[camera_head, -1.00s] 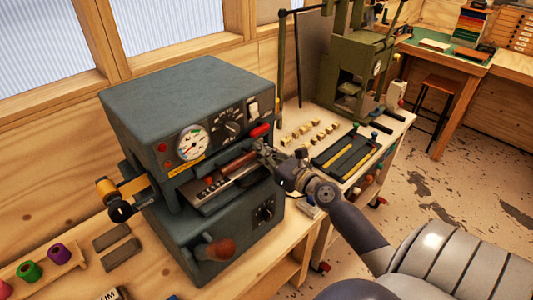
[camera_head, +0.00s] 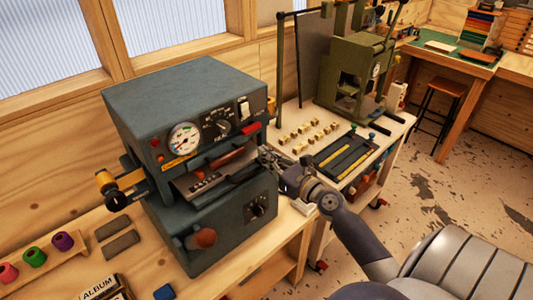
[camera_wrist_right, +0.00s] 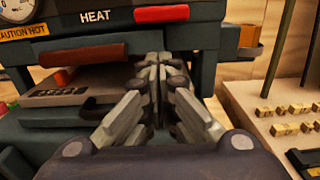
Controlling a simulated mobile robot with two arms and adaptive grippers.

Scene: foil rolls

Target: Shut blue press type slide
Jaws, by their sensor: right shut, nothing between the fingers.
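The blue press (camera_head: 185,95) stands on the wooden bench, with a dial and switches on its upper front. Its type slide (camera_head: 205,182), a tray with a row of small type, shows in the opening under the dial and still juts out at the front. It also shows in the right wrist view (camera_wrist_right: 75,93), under a red-brown bar (camera_wrist_right: 85,52). My right gripper (camera_head: 265,158) is at the right end of the slide, in front of the press. In the right wrist view its fingers (camera_wrist_right: 152,72) are together and empty; whether they touch the slide is unclear. My left gripper is not in view.
A red-knobbed lever (camera_head: 204,238) sticks out low on the press front. A gold roll (camera_head: 106,183) sits at its left side. Small brass blocks (camera_head: 310,132) and a dark tray (camera_head: 345,155) lie to the right, before a green press (camera_head: 352,70). Coloured rolls (camera_head: 34,257) stand at lower left.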

